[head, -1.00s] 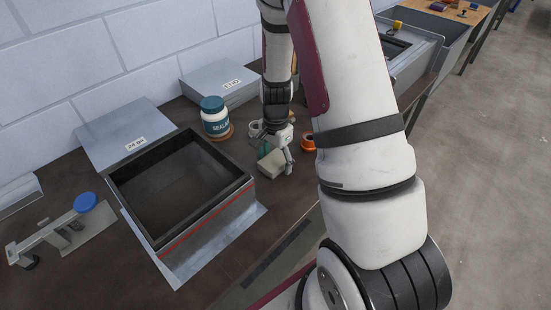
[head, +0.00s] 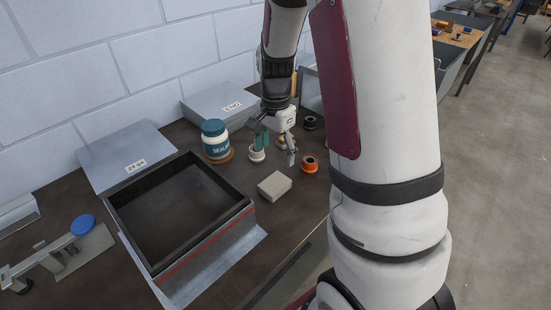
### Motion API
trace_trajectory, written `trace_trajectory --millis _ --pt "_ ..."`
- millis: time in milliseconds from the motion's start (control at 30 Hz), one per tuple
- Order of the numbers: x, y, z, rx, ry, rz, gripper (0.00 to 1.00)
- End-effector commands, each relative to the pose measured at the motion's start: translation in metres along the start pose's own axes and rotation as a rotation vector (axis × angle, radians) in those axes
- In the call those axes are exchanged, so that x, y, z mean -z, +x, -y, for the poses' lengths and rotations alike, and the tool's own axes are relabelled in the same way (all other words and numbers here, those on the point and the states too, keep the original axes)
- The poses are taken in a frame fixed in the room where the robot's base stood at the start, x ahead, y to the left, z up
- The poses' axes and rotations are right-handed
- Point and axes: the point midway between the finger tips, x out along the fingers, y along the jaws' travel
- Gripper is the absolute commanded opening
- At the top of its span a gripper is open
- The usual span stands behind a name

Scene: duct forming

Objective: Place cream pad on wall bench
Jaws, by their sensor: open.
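The cream pad (head: 274,186) is a small pale block lying flat on the dark wall bench (head: 230,278), just right of the open duct box. My gripper (head: 275,148) is open and empty, pointing down above the bench behind the pad. A clear gap separates it from the pad. A green thing over a white cup (head: 257,152) shows close by the left finger; I cannot tell if they touch.
The duct box (head: 165,269) stands at the left on sheet metal. A sealant jar (head: 216,148) is behind it. An orange ring-shaped spool (head: 310,164) and a dark one (head: 309,123) stand right of my gripper. A tool with a blue knob (head: 83,225) lies far left.

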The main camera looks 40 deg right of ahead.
Motion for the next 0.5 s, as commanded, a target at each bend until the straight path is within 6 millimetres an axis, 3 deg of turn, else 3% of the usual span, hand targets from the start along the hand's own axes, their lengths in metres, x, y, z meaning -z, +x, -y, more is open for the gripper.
trace_trajectory --millis 233,500 --pt "-0.040 -0.065 -0.010 0.092 -0.245 -0.013 0.74" --pt "-0.102 -0.142 -0.054 0.205 -0.675 -0.090 0.74"
